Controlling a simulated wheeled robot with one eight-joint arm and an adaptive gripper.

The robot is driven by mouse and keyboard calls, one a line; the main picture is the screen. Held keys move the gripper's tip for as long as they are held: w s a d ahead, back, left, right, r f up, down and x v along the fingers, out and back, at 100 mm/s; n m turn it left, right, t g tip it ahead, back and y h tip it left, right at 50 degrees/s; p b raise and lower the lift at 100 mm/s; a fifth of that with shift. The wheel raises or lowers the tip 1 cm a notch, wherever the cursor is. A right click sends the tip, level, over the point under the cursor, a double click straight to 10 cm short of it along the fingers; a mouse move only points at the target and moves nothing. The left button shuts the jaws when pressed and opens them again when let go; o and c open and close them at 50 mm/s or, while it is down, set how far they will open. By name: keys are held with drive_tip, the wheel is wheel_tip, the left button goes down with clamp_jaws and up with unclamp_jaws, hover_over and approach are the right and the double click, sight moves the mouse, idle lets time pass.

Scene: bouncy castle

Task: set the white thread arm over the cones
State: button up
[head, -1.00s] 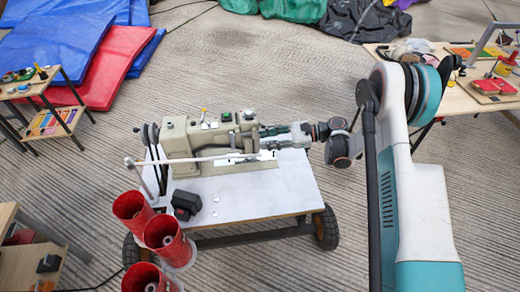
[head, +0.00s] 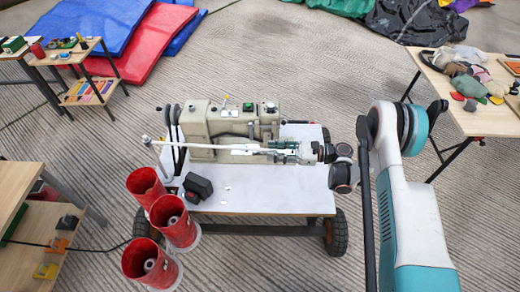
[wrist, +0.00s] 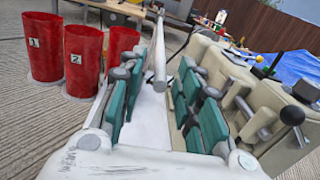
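The white thread arm (head: 205,146) is a thin, nearly level rod along the front of the beige sewing machine (head: 228,124). Its left end is near the three red cylinders (head: 147,187), which stand at the cart's left corner; the pale cones (head: 173,222) show inside some of them. My gripper (head: 275,150) is at the rod's right end. In the wrist view the rod (wrist: 159,60) runs between the green finger pads of my gripper (wrist: 157,90), with gaps on both sides, so the gripper looks open. Cylinders there (wrist: 42,48) carry numbers 1 and 2.
The white cart top (head: 270,195) holds a small black box (head: 197,188). The machine's body stands close beside my fingers in the wrist view. Wooden tables flank the cart at left (head: 20,190) and right (head: 480,118). Floor in front is clear.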

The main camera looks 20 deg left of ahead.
sight(260, 150)
drive_tip(key=a, duration=0.4)
drive_tip(key=s+a, duration=0.1)
drive_tip(key=shift+a+b, duration=0.4)
clamp_jaws()
